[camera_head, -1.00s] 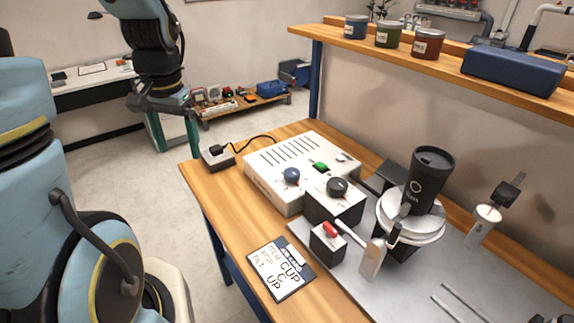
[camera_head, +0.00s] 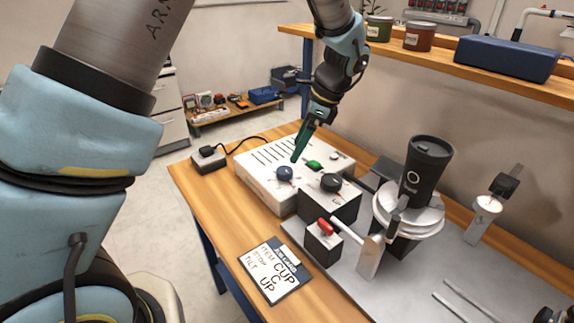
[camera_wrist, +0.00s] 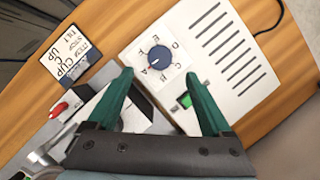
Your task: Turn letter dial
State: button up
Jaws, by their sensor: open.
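The letter dial is a round blue knob (camera_head: 284,173) on the white control box (camera_head: 262,186). In the wrist view the blue knob (camera_wrist: 160,57) has a pale pointer mark and letters printed around it, too small to read surely. My gripper (camera_head: 298,156) is above the box, pointing down, just above and right of the knob in the head view. In the wrist view my gripper (camera_wrist: 158,75) has its two green fingers spread and empty, with the knob showing beyond and between the tips. I see no contact with the knob.
A black knob (camera_head: 331,182) and a green switch (camera_head: 313,164) are close by. A red-handled lever (camera_head: 326,227) and a black cup (camera_head: 426,172) in a round fixture stand right. A card (camera_head: 275,270) reads CUP, C, UP. A wooden shelf (camera_head: 395,52) is behind.

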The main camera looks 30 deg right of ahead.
aim_at(285, 170)
jog(key=p+x, duration=0.1)
jog(key=x, duration=0.6)
jog(key=shift+a+f+p, duration=0.1)
jog(key=shift+f+p, duration=0.2)
jog(key=shift+f, duration=0.05)
grip_shut()
